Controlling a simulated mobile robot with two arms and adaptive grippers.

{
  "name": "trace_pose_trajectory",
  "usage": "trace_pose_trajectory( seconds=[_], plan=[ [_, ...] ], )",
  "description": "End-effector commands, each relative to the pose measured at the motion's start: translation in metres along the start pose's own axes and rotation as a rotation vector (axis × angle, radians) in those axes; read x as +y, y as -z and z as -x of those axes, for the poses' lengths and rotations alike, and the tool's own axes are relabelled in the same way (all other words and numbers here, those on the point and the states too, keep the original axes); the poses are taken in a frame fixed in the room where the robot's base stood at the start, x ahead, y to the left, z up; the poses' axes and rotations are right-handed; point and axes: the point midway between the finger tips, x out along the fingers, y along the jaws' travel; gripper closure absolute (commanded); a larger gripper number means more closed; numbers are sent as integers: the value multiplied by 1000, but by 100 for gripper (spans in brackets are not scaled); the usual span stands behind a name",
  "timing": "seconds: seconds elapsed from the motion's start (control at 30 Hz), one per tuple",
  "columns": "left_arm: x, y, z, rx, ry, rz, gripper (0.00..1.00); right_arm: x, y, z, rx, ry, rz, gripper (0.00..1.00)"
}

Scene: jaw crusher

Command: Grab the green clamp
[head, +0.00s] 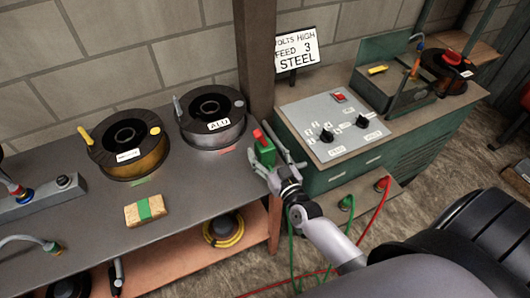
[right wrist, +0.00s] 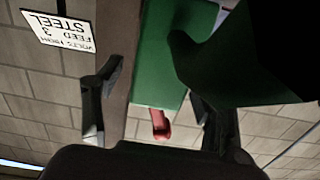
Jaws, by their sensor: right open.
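The green clamp (head: 265,154) has a red part on top. It stands near the right end of the grey workbench, beside a dark post. My right gripper (head: 274,158) is at the clamp with its fingers spread, one on either side of it. In the right wrist view, the green body (right wrist: 155,65) and red part (right wrist: 160,124) show between the open fingers (right wrist: 160,112). Whether the fingers touch the clamp cannot be told. A darker green shape at the upper right there is unclear. My left gripper is not in view.
Wire spools (head: 212,116) (head: 128,143) and a sponge with a green band (head: 145,210) are on the workbench (head: 190,188). A control box (head: 334,125) with knobs and a sign (head: 297,49) stand to the right. Green and red cables hang below the box.

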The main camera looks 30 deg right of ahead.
Motion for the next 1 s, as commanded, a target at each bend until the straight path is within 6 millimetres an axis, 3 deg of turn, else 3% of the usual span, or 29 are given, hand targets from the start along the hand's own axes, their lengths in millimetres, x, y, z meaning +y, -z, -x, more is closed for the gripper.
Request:
trace_pose_trajectory(
  seconds=[0.1,0.37,1.0],
  plan=[
    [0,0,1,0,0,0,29,0,0,-12,-1,0,1,35],
    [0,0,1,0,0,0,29,0,-1,-13,-1,0,1,35],
    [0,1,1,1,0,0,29,0,-1,-13,-1,0,0,78]
  ],
)
